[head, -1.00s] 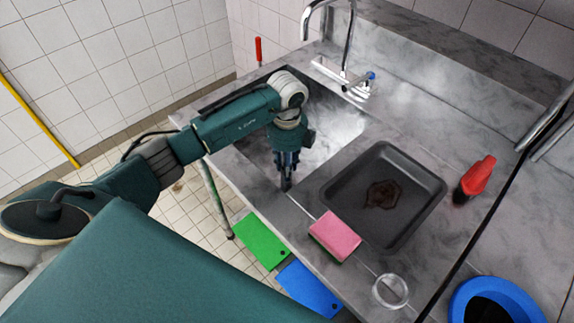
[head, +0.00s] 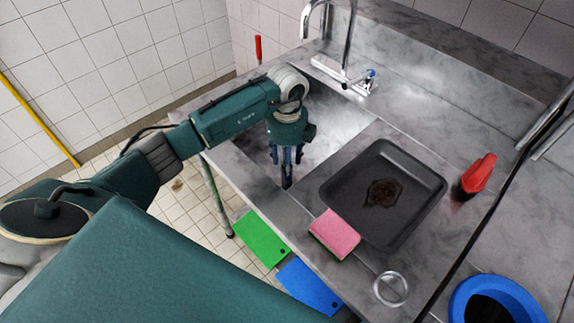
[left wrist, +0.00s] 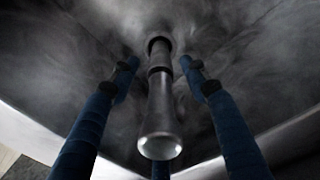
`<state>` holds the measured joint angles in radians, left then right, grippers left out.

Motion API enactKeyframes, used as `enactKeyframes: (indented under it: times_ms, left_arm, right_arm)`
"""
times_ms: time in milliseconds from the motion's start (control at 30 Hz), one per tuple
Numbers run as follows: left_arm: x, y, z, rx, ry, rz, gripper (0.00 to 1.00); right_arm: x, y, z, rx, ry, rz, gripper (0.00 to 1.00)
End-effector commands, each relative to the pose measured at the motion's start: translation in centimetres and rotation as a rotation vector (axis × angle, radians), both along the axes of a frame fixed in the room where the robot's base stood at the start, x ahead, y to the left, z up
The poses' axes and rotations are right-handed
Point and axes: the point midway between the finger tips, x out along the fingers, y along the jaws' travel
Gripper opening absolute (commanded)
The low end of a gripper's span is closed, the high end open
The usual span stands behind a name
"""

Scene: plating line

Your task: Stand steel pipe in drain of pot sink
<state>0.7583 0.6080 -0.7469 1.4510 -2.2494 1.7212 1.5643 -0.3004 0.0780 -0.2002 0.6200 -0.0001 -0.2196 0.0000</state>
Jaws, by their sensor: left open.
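The steel pipe (left wrist: 159,105) is in the middle of the left wrist view, its near end pointing at the camera. Its far end meets a dark round drain (left wrist: 159,43) in the floor of the pot sink (head: 335,125), and it looks to stand there about upright. In the head view the pipe (head: 287,181) shows as a short dark piece below the fingers. My left gripper (head: 287,160) is open, its blue fingers spread around the pipe with gaps at both sides. How deep the pipe sits in the drain cannot be seen. My right gripper is not in view.
A dark tray (head: 350,222) with a brown stain lies right of the sink, by a pink sponge (head: 337,234). A red bottle (head: 479,174), a clear ring-shaped glass (head: 391,289) and a blue bin (head: 540,312) are farther right. The chrome faucet (head: 350,40) rises behind the sink.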

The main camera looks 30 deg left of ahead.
Motion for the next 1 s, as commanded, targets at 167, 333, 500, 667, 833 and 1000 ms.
enactKeyframes:
  times_ms: [167, 333, 500, 667, 833, 1000]
  left_arm:
    - [0.2, 0.1, 3.8, 0.001, -0.008, 0.0, 0.46]
    - [0.2, 0.0, 7.3, 0.0, -0.007, 0.0, 0.46]
    - [0.1, 0.0, 9.6, 0.0, -0.004, 0.001, 0.46]
    - [0.0, 0.0, 10.4, 0.0, 0.0, 0.001, 0.46]
    - [0.0, 0.0, 10.5, 0.0, 0.0, 0.001, 0.46]
    - [0.0, 0.0, 10.4, 0.0, 0.0, 0.001, 0.46]
  right_arm:
    - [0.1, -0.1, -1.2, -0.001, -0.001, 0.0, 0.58]
    - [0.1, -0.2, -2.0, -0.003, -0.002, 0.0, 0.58]
    - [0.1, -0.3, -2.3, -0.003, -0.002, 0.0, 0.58]
    - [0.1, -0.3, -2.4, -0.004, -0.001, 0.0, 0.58]
    - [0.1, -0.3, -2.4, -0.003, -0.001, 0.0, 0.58]
    - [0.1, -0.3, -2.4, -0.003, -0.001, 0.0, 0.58]
